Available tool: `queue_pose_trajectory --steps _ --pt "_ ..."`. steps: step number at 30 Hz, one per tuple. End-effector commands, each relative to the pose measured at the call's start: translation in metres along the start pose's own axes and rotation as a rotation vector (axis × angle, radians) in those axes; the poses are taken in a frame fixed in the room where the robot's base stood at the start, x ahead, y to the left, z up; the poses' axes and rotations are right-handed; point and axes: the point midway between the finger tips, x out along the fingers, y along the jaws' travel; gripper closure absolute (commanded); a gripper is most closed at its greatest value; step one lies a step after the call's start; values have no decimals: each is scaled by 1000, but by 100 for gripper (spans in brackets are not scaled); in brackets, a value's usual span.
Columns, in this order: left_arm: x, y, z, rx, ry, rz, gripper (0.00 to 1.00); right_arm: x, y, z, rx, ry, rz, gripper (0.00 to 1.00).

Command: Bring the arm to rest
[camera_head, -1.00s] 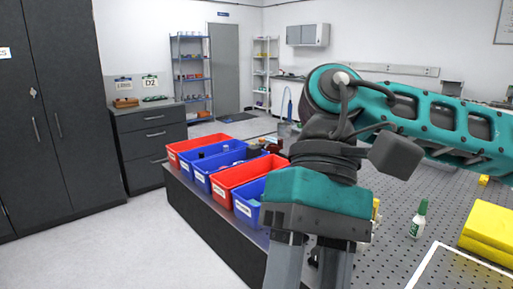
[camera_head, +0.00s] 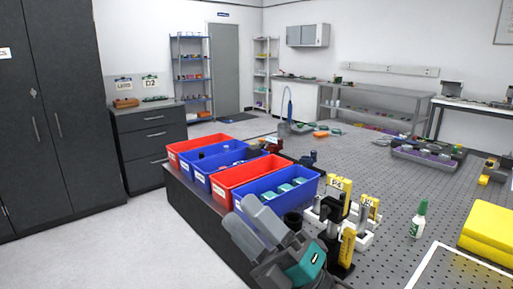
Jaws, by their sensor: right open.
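My right gripper (camera_head: 239,211) shows low in the middle of the head view, with grey fingers and a teal body. Its fingers point up and to the left, in front of the near blue bin (camera_head: 262,205) and over the dark side of the table. The gripper is open and I see nothing between its fingers. Most of the right arm is outside the picture. My left gripper is not in view.
Red and blue bins line the left edge of the perforated table (camera_head: 390,200). Yellow-and-black devices (camera_head: 347,245) stand close right of the gripper. A green-capped bottle (camera_head: 419,220) and yellow blocks (camera_head: 488,232) stand further right. Floor (camera_head: 110,245) at left is clear.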

Motion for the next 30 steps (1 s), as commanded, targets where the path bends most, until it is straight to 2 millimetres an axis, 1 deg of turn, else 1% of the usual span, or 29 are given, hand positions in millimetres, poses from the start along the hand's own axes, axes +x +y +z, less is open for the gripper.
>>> queue_pose_trajectory --steps 1,2,3,5,6,8,9,11,12,14,15,18,21,23,26,30 --pt "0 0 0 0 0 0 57 -23 -20 15 122 -124 -55 52" --pt "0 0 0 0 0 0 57 -36 -30 24 191 -195 -83 52" --pt "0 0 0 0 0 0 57 -56 -45 34 283 -290 -119 52" --pt "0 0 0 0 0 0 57 -90 -67 45 421 -437 -167 52" --pt "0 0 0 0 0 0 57 -116 -81 51 511 -538 -195 52" --pt "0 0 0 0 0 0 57 -157 -102 55 642 -693 -232 52" --pt "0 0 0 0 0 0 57 -185 -114 55 726 -795 -250 52" --pt "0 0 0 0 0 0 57 -228 -130 51 841 -948 -271 52" --pt "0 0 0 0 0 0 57 -256 -139 46 910 -1044 -282 52" --pt "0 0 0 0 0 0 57 -295 -149 36 1001 -1181 -290 52" --pt "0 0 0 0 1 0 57 -318 -154 29 1051 -1263 -292 52" --pt "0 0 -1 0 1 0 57 -365 -161 11 1148 -1433 -290 52" --pt "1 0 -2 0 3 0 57 -394 -163 -3 1205 -1542 -282 52" --pt "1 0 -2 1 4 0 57 -404 -164 -8 1222 -1580 -280 52" --pt "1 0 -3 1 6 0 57 -411 -164 -11 1233 -1605 -276 52" --pt "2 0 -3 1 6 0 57 -411 -164 -11 1233 -1605 -277 52"
